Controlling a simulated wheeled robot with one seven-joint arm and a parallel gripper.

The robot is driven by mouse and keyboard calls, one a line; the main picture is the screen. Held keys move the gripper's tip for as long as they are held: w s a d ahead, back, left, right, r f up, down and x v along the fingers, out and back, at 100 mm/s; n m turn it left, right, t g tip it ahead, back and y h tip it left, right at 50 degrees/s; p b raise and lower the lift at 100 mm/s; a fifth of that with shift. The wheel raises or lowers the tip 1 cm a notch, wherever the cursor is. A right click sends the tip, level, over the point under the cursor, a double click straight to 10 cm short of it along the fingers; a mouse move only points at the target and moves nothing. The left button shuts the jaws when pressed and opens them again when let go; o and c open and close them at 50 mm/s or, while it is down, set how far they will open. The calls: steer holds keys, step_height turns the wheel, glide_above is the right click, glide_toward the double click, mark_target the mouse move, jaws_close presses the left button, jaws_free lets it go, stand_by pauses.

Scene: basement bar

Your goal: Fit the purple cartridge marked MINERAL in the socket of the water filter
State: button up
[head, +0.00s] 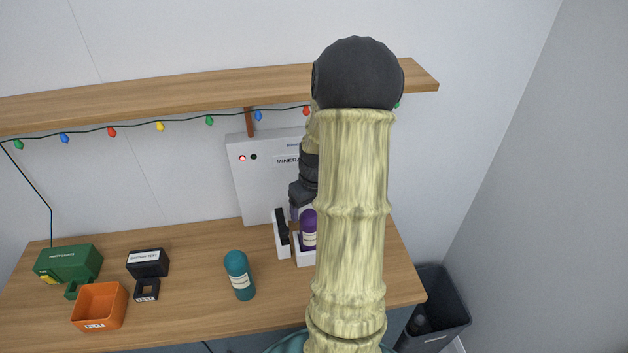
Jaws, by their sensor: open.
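The purple cartridge (308,226) stands upright in a white holder (304,261) at the foot of the water filter (254,185). My arm hides its right side, and its label is too small to read. The filter is a white upright panel with part of the word MINERAL showing, a lit red lamp and a dark lamp. My gripper (297,207) points down just above and behind the purple cartridge. Its jaws are open, but the fingertips are partly hidden. I cannot tell whether they touch the cartridge, or how deep it sits.
A narrow white holder with a black piece (281,226) stands left of the purple cartridge. An orange tray (99,308), a black battery tester (148,262) and a green box (68,263) are farther left. A shelf (180,92) hangs above.

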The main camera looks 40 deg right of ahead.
step_height(320, 180, up, 12)
steer(key=s+b, duration=0.1)
steer(key=shift+s+a+b, duration=0.15)
steer(key=shift+s+b, duration=0.15)
steer(key=shift+s, duration=0.05)
steer(key=shift+a+f, duration=0.1)
steer(key=shift+a, duration=0.05)
stand_by(0.5)
steer(key=s+a+f, duration=0.1)
steer(key=a+f, duration=0.1)
steer(key=a, duration=0.6)
steer(key=s+a+f+n, duration=0.1)
steer(key=s+a+f, duration=0.1)
steer(key=a, duration=0.6)
steer(key=s+a+f, duration=0.2)
steer(key=a+f, duration=0.1)
steer(key=a, duration=0.6)
steer(key=shift+n+t, duration=0.4)
